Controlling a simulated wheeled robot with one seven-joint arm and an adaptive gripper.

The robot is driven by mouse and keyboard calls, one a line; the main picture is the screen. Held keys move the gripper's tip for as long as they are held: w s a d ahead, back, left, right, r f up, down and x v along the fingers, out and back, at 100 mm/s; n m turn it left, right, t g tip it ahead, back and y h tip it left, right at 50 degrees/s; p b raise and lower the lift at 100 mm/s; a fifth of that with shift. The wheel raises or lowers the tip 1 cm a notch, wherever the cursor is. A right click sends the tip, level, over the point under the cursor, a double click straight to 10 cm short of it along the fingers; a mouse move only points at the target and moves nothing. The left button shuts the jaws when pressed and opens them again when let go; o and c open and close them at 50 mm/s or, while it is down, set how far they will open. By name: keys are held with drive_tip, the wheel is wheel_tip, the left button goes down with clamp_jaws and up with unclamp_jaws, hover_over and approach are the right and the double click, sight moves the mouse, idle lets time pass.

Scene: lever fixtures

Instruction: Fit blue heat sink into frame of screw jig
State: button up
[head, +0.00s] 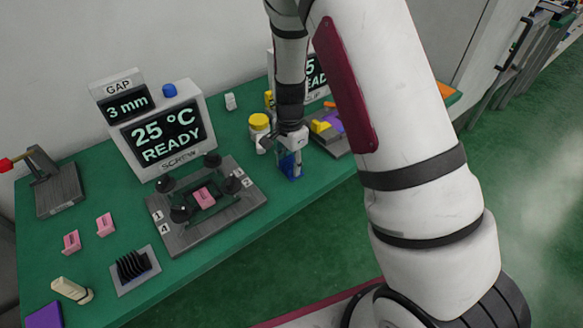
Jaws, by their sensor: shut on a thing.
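My gripper (291,143) is over the right part of the green table, pointing down and shut on the blue heat sink (290,167). The heat sink hangs upright below the fingers, near the table's front edge; whether it touches the table I cannot tell. The screw jig (238,207) is to the left of my gripper, a grey plate with black knobs at the corners of a dark frame (209,208). A pink block (203,197) lies inside the frame. The display behind the jig (164,135) reads 25 °C READY, and its small sign reads GAP 3 mm.
Two pink blocks (105,225) (72,242), a rack of black plates (133,264) and a beige cylinder (72,290) are at left. A lever fixture (57,187) stands far left. A yellow-lidded jar (259,121) and another fixture (331,129) are close to my gripper.

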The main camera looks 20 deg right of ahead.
sight(290, 162)
drive_tip(key=shift+r+p, duration=1.9)
drive_tip(key=shift+r, duration=2.05)
